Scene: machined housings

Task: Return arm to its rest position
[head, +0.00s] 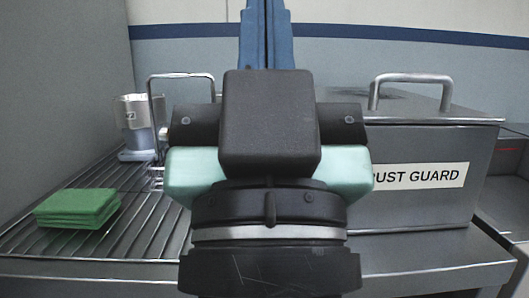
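My own arm fills the middle of the head view, with a black block, pale green side covers and a dark round joint with a silver ring. I cannot make out any gripper fingers, so whether my gripper is open or shut does not show. The arm hides part of the bench and the left end of the metal box behind it.
A grey metal box (424,208) with a handle and a "RUST GUARD" label (418,177) stands at right. At left, green pads (78,207) lie stacked on a slatted metal rack (135,218). A silver and pale-blue container (135,127) stands behind them.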

